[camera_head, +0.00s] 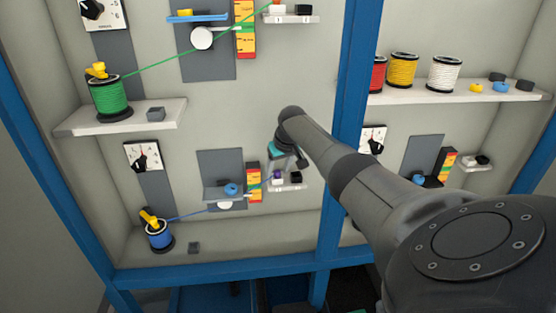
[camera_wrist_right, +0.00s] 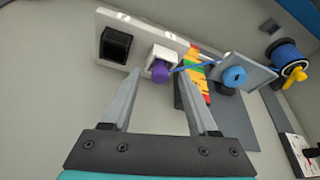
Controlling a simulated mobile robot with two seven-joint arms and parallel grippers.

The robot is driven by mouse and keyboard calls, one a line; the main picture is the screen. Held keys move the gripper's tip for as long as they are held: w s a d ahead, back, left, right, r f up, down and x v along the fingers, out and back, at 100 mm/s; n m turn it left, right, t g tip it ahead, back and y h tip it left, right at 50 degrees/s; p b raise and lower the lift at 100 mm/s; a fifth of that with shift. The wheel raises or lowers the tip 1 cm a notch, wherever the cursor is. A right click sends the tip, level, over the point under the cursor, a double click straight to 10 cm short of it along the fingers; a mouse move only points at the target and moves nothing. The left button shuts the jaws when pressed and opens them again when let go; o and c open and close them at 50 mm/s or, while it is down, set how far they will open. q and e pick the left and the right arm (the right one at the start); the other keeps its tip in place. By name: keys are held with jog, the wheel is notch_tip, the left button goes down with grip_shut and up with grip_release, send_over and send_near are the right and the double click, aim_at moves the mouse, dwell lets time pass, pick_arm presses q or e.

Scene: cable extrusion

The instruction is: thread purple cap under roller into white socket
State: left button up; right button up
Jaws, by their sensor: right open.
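The purple cap (camera_head: 277,175) is on the lower left panel, at the end of a blue cable. In the right wrist view the purple cap (camera_wrist_right: 160,72) sits at the mouth of the white socket (camera_wrist_right: 162,54); how deep it sits I cannot tell. The cable runs past the coloured strip (camera_head: 254,180), along the underside of the white roller (camera_head: 224,206), to the blue spool (camera_head: 158,236). My right gripper (camera_wrist_right: 162,82) is open, its fingertips on either side of the cap and apart from it. It also shows in the head view (camera_head: 299,160). My left gripper is out of view.
A black socket (camera_wrist_right: 115,44) is beside the white one on the same plate. A blue knob (camera_wrist_right: 234,76) sits on a grey shelf close to the right finger. A blue frame post (camera_head: 340,150) stands right of the panel, behind my right arm. A green cable (camera_head: 160,60) is strung above.

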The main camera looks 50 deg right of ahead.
jog(key=shift+r, duration=0.15)
jog(key=shift+s+r+p, duration=0.25)
jog(key=shift+r+p, duration=0.1)
jog(key=shift+r, duration=0.25)
jog(key=p+v, duration=0.1)
jog(key=v, duration=1.2)
jog(key=shift+s+r, duration=0.2)
jog(key=shift+r, duration=0.1)
jog(key=shift+o, duration=0.2)
jog(key=shift+a, duration=0.1)
jog(key=o, duration=0.6)
jog(key=shift+p+v, duration=1.9)
jog(key=shift+p, duration=0.3)
jog(key=shift+w, duration=0.1)
